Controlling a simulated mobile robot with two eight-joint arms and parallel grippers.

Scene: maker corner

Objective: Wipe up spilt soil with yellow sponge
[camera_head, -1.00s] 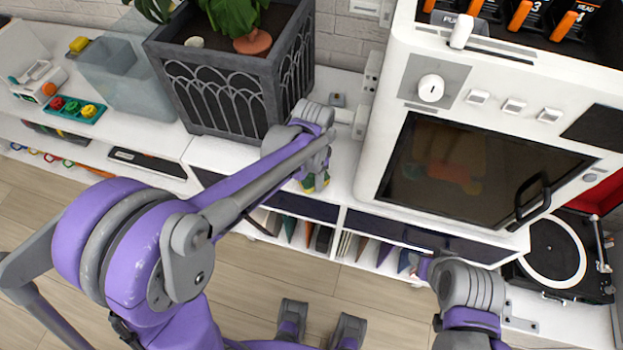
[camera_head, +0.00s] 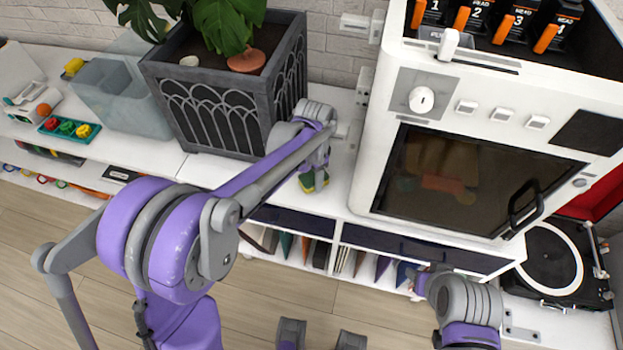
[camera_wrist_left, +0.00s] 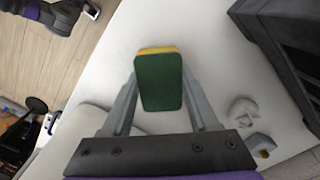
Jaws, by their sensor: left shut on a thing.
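My left gripper (camera_head: 314,178) is shut on the yellow sponge (camera_wrist_left: 159,82), which has a dark green face. In the left wrist view the sponge sits between the two fingers, green face toward the camera, with a yellow edge at the top. In the head view the sponge (camera_head: 316,184) is partly hidden by the gripper, over the white cabinet top (camera_head: 338,178) between the planter and the oven. I cannot tell whether it touches the surface. I make out no spilt soil on the visible cabinet top. My right gripper (camera_head: 418,282) is low at the cabinet front, its jaws unclear.
A dark planter (camera_head: 222,110) with a leafy plant stands left of my left gripper. A white oven-like machine (camera_head: 470,165) stands right. A bluish bin (camera_head: 120,98) and a teal tray (camera_head: 68,128) are farther left. A turntable (camera_head: 552,258) is at lower right.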

